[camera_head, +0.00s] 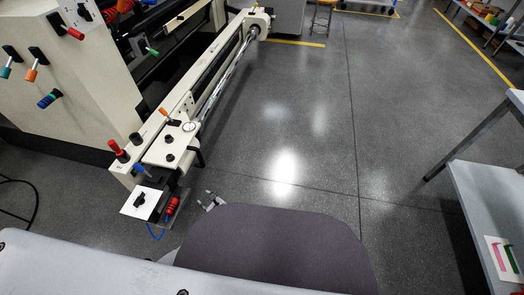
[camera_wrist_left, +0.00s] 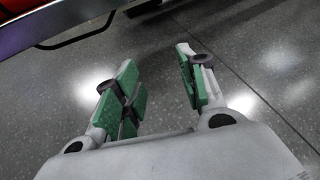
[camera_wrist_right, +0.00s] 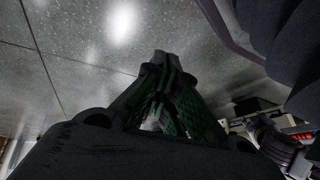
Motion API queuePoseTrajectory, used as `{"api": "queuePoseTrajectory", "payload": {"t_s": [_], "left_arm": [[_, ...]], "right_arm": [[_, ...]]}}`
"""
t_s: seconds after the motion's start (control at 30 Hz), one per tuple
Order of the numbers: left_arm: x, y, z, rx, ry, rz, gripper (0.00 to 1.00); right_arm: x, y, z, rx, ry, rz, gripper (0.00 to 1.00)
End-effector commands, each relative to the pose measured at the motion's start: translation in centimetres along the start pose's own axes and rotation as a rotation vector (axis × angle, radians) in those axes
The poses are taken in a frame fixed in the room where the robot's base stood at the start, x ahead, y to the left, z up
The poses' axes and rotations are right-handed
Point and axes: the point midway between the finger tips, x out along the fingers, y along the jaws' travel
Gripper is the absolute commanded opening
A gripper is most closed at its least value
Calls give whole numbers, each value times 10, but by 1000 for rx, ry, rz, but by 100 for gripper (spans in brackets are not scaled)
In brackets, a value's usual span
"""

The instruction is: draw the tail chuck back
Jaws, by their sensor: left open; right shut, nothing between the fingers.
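A long cream machine bed (camera_head: 205,85) runs from near left to the back, with a bright shaft (camera_head: 225,72) along its right side. A cream end block (camera_head: 255,22) holds the shaft at the far end. At the near end a cream housing (camera_head: 165,148) carries a dial, black knobs and a red-topped lever (camera_head: 117,150). I cannot tell for sure which part is the tail chuck. My left gripper (camera_head: 211,199) is low, right of the near end and apart from it; in its wrist view (camera_wrist_left: 158,62) it is open, with only floor between its fingers. My right gripper (camera_wrist_right: 167,62) is shut and empty.
A white plate with a black knob (camera_head: 140,202) and a red coiled part (camera_head: 172,206) sit at the bed's near end. A cream cabinet (camera_head: 75,85) with coloured handles stands left. A grey shelf (camera_head: 485,200) stands right. The middle floor (camera_head: 300,130) is clear.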

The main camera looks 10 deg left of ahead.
Motion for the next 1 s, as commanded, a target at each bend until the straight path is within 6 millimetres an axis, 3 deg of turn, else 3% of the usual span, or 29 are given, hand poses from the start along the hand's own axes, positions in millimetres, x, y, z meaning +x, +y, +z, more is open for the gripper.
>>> {"api": "queuePoseTrajectory", "payload": {"t_s": [0.27, 0.53, 0.73, 1.0], "left_arm": [[-2, -51, 28, 116, -195, -66, 41], [-18, -93, 58, 198, -388, -103, 41], [-29, -110, 73, 228, -479, -110, 41], [-32, -114, 78, 234, -499, -110, 41]], "right_arm": [[-12, -17, -23, 8, 51, -43, 0], [-32, -32, -43, 12, 96, -82, 0], [-44, -39, -53, 13, 115, -100, 0], [-48, -41, -55, 13, 120, -104, 0]]}}
